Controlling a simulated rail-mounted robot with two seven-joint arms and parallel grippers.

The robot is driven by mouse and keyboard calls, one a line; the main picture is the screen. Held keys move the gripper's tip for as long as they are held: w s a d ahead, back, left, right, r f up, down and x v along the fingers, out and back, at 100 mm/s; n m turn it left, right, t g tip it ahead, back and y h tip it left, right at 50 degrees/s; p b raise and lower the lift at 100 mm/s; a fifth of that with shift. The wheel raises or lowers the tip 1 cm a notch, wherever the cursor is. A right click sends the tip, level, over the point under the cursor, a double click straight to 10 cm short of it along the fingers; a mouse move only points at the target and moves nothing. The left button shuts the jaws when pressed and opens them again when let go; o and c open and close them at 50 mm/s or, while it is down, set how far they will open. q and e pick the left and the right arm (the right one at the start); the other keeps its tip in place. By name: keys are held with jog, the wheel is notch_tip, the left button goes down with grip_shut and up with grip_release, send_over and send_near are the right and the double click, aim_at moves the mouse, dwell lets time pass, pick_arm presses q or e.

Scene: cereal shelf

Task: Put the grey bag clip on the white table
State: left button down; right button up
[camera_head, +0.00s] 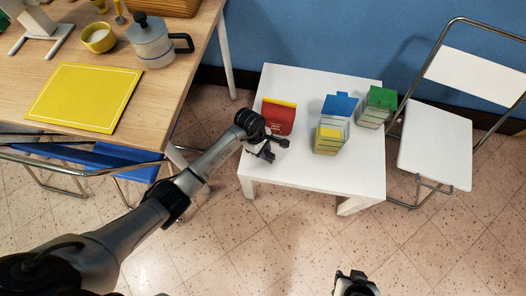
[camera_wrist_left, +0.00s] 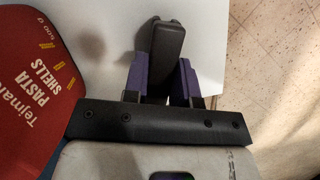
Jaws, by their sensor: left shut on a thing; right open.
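My left gripper (camera_head: 268,150) is over the near left part of the white table (camera_head: 305,176). It is shut on the grey bag clip, a dark bar (camera_wrist_left: 168,45) between the purple fingers in the left wrist view. The clip is close above or touching the white tabletop; I cannot tell which. In the head view I cannot make the clip out clearly from the gripper. My right gripper (camera_head: 356,284) is open at the bottom edge of the head view, away from the table.
A red pasta shells bag (camera_head: 278,118) stands just behind my left gripper, and shows in the wrist view (camera_wrist_left: 30,95). Clear containers with blue (camera_head: 340,104) and green (camera_head: 382,97) lids stand to the right. A folding chair (camera_head: 437,140) is further right, a wooden table (camera_head: 150,90) left.

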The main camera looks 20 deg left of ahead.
pick_arm(q)
jog(key=shift+f, duration=0.25)
jog(key=shift+f, duration=0.15)
jog(key=c, duration=0.9)
grip_release()
